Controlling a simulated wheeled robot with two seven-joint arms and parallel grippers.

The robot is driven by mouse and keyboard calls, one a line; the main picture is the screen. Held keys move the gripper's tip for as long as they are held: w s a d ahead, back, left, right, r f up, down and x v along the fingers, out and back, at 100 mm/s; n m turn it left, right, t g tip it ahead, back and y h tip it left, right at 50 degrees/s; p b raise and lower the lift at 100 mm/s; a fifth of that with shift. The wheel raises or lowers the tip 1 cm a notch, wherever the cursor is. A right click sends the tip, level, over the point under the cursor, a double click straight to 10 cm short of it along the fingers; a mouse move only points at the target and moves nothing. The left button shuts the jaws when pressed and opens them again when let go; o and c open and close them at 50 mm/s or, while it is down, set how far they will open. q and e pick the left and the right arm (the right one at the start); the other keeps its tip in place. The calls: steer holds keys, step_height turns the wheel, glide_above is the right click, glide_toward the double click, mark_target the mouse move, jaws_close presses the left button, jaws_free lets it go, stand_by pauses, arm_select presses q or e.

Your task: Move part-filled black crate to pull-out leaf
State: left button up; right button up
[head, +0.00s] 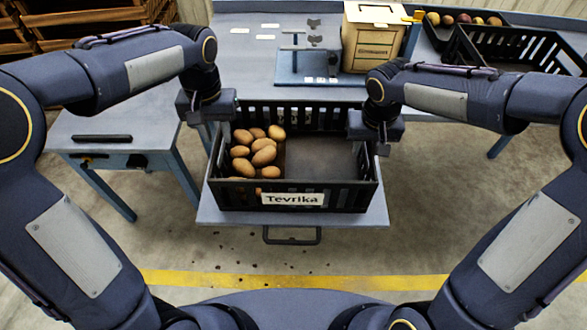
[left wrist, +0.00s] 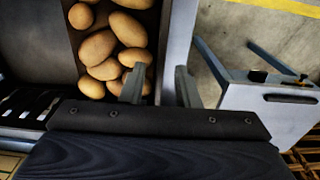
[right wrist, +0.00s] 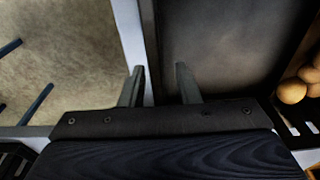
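The black crate (head: 340,196), labelled "Tevrika", sits over the pull-out leaf (head: 215,213) and looks to rest on it. Several potatoes (head: 262,156) lie in its left half; its right half is bare. My left gripper (head: 218,128) is at the crate's left end. In the left wrist view its fingers (left wrist: 158,87) are apart, one on each side of the end wall, with a gap. My right gripper (head: 382,144) is at the right end. In the right wrist view its fingers (right wrist: 158,84) are likewise apart around the end wall (right wrist: 149,40).
Behind the leaf is the blue-grey bench (head: 250,70) with a wooden box (head: 373,42) and a small stand (head: 300,65). Another black crate (head: 520,48) is at the back right. A side table (head: 110,125) stands left. The leaf's handle (head: 291,241) projects in front.

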arm_select(q)
step_height(320, 180, up, 7)
steer(key=shift+f, duration=0.2)
steer(key=shift+r, duration=0.1)
arm_select(e)
steer(key=shift+r, duration=0.3)
steer(key=r, duration=0.3)
steer(key=s+r, duration=0.1)
steer(key=r, duration=0.7)
steer(key=shift+s+r, duration=0.15)
steer(key=shift+s, duration=0.05)
